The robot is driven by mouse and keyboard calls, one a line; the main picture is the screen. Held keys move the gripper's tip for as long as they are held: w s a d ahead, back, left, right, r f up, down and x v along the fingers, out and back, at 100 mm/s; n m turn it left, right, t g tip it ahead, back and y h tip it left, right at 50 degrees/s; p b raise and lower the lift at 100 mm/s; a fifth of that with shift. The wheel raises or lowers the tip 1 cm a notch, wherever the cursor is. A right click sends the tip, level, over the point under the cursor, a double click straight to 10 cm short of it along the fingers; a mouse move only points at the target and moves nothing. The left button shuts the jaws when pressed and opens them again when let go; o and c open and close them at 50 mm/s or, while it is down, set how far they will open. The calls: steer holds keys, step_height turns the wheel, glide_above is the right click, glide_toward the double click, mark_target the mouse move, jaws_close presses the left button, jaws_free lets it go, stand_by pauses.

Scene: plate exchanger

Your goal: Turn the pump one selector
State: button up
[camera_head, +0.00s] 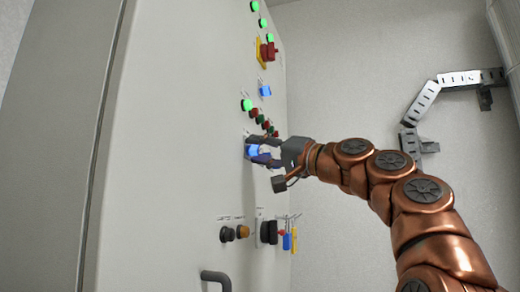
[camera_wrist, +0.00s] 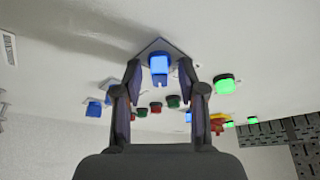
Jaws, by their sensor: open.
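A blue selector (camera_head: 252,150) is on the front of the pale cabinet, in the head view. In the wrist view this blue selector (camera_wrist: 159,64) sits on a square plate at the top centre. My gripper (camera_head: 260,151) is at the cabinet face with its two dark fingers apart, one above and one below the selector in the head view. In the wrist view my gripper (camera_wrist: 159,76) has a finger on each side of it, with gaps visible. Contact cannot be seen. The labels are too small to read, so I cannot tell which selector is pump one.
Another blue selector (camera_head: 265,91) is higher up, near a red switch on a yellow plate (camera_head: 267,52). A green lamp (camera_head: 246,105) and several red and green buttons are close above my gripper. Black and orange knobs and a door handle (camera_head: 215,278) are below.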

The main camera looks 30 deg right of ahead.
jaws_close()
